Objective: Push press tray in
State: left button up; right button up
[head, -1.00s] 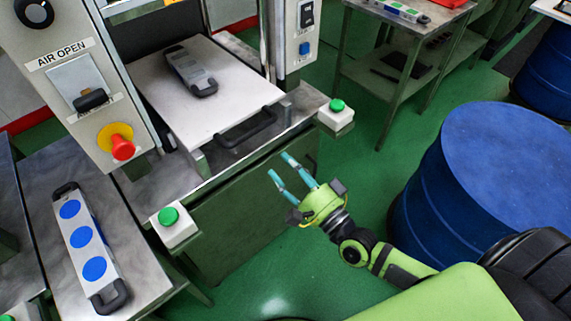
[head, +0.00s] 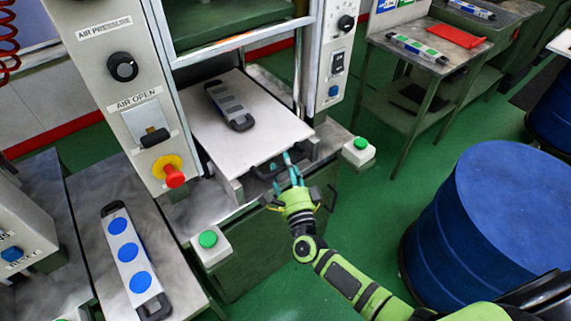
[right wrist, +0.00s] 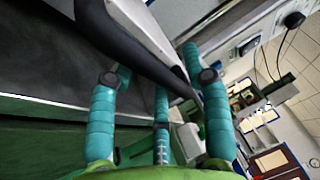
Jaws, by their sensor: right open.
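The press tray (head: 258,145) is a flat white plate sticking out of the press toward me, with a black bar handle (head: 265,172) on its front edge. A dark grey mould (head: 229,105) lies on the tray. My right gripper (head: 284,171) is open, with its teal fingers at the right part of the handle. In the right wrist view, the black handle (right wrist: 130,50) runs diagonally just beyond and between the spread fingers (right wrist: 158,90). Whether they touch it I cannot tell. My left gripper is out of view.
Green button boxes flank the press front, left (head: 210,243) and right (head: 358,152). A control panel with a red stop knob (head: 174,176) stands left of the tray. A blue drum (head: 500,220) stands to the right. A side table holds a mould with blue discs (head: 130,255).

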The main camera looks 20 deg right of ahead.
aim_at(276, 155)
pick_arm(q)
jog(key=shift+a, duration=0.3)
pick_arm(e)
jog(key=shift+w+d, duration=0.1)
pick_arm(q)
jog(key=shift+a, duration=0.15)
pick_arm(e)
grip_shut()
jog(key=w, duration=0.1)
jog(key=w+a+b, duration=0.1)
jog(key=w+b, duration=0.1)
jog(key=w, duration=0.1)
jog(key=shift+a, duration=0.25)
jog(key=shift+r, duration=0.2)
jog(key=shift+c, duration=1.4)
grip_release()
jog(key=shift+o, duration=1.4)
jog(key=shift+w, duration=0.1)
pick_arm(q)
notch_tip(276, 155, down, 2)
pick_arm(e)
jog(key=shift+w+f, duration=0.1)
jog(key=shift+f, duration=0.1)
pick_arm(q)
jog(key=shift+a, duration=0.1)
